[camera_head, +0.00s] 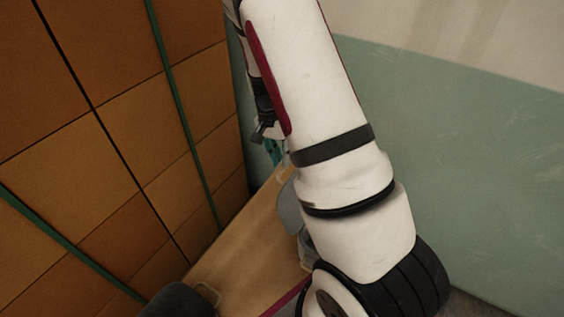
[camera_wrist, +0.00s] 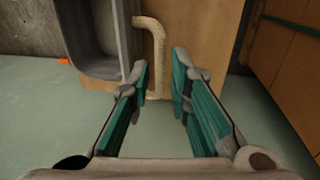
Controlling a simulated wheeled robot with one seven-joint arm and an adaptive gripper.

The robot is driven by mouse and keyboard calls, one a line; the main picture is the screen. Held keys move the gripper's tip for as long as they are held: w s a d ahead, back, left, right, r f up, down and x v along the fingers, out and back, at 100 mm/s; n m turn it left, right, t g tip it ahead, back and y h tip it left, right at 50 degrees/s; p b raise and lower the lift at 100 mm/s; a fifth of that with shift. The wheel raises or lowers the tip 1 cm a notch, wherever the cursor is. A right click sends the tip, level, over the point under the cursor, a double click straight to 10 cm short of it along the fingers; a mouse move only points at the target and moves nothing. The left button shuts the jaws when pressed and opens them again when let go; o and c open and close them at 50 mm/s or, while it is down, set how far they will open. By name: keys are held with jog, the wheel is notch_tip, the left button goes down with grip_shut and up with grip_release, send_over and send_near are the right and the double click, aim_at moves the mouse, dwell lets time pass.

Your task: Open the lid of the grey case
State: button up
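In the wrist view, a grey hollow shell with a rounded rim (camera_wrist: 122,40), which looks like part of the grey case, fills the upper left. A beige bent handle or bar (camera_wrist: 157,60) stands just right of it, seen between my fingertips. My gripper (camera_wrist: 163,66) is open, its teal pads apart, with nothing visibly held. I cannot tell whether the bar lies between the pads or beyond them. In the head view, a grey piece (camera_head: 290,209) shows beside my white arm, which hides most of it. My gripper is mostly hidden there too.
A wooden surface (camera_head: 245,245) lies beside the orange panelled wall (camera_head: 130,120) with green strips. A dark rounded object (camera_head: 180,301) is at the bottom edge. A green and cream wall (camera_head: 480,160) is at the right. Bare pale floor (camera_wrist: 30,110) shows in the wrist view.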

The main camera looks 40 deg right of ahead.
jog(key=shift+s+d+f, duration=0.1)
jog(key=shift+s+f, duration=0.1)
jog(key=shift+f, duration=0.85)
grip_shut()
jog(key=shift+t+y, duration=0.3)
jog(key=shift+t, duration=0.3)
jog(key=shift+s+d+r+p, duration=0.2)
jog(key=shift+s+r+p, duration=0.15)
jog(key=shift+s+p, duration=0.2)
jog(key=shift+s+d+r+p, duration=0.25)
jog(key=shift+s+r+p, duration=0.15)
jog(key=shift+s, duration=0.3)
jog(key=shift+s+d+r+p, duration=0.2)
jog(key=shift+s+r+p, duration=0.1)
jog(key=shift+s+p, duration=0.25)
jog(key=shift+s+d+r, duration=0.1)
jog(key=shift+s, duration=0.35)
grip_release()
